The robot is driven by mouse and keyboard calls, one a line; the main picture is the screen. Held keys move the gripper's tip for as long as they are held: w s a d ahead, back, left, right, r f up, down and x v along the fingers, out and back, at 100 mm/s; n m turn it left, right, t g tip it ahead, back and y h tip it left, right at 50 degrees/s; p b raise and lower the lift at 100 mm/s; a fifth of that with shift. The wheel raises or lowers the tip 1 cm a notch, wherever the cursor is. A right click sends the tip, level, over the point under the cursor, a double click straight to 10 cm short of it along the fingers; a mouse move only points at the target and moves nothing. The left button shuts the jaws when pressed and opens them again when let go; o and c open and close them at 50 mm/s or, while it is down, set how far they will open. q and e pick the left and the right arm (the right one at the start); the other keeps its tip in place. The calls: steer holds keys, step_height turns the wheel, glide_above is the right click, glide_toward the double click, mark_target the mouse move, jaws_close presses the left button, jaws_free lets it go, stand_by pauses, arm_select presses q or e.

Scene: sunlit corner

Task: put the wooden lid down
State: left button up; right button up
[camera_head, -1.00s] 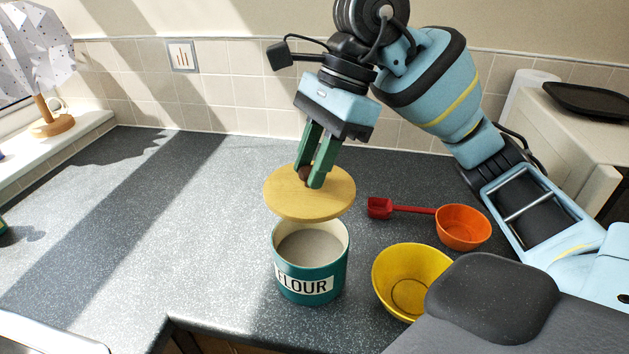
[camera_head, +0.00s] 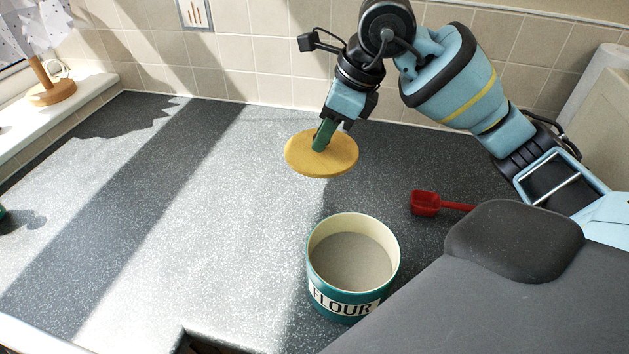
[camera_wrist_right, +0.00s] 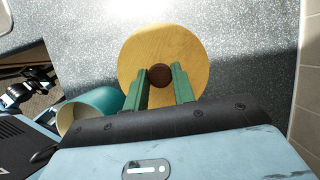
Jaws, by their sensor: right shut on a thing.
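The round wooden lid (camera_head: 336,160) hangs in the air above the counter, behind and a little left of the flour tin. My right gripper (camera_head: 323,140) is shut on the dark knob at the lid's centre. In the right wrist view the lid (camera_wrist_right: 140,55) lies beyond my green fingers (camera_wrist_right: 160,82), with the brown knob (camera_wrist_right: 160,75) between them. The teal flour tin (camera_head: 325,283) stands upright and open on the counter, with pale contents inside. It shows partly in the right wrist view (camera_wrist_right: 100,103). My left gripper is out of view.
A red scoop (camera_head: 425,203) lies right of the tin, its handle partly hidden by my body. The speckled counter (camera_head: 215,220) is bare and sunlit to the left. A tiled wall (camera_head: 270,70) bounds it behind. A lamp (camera_head: 50,88) stands on the left sill.

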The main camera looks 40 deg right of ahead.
mark_target(332, 149)
steer(key=shift+w+d+f, duration=0.1)
steer(key=shift+w, duration=0.1)
steer(key=shift+s+f, duration=0.15)
steer(key=shift+f, duration=0.05)
step_height(332, 149, down, 5)
steer(key=shift+f, duration=0.6)
step_height(332, 149, down, 3)
steer(key=shift+f, duration=0.2)
steer(key=shift+f+b, duration=0.15)
steer(key=shift+b, duration=0.15)
steer(key=o, duration=1)
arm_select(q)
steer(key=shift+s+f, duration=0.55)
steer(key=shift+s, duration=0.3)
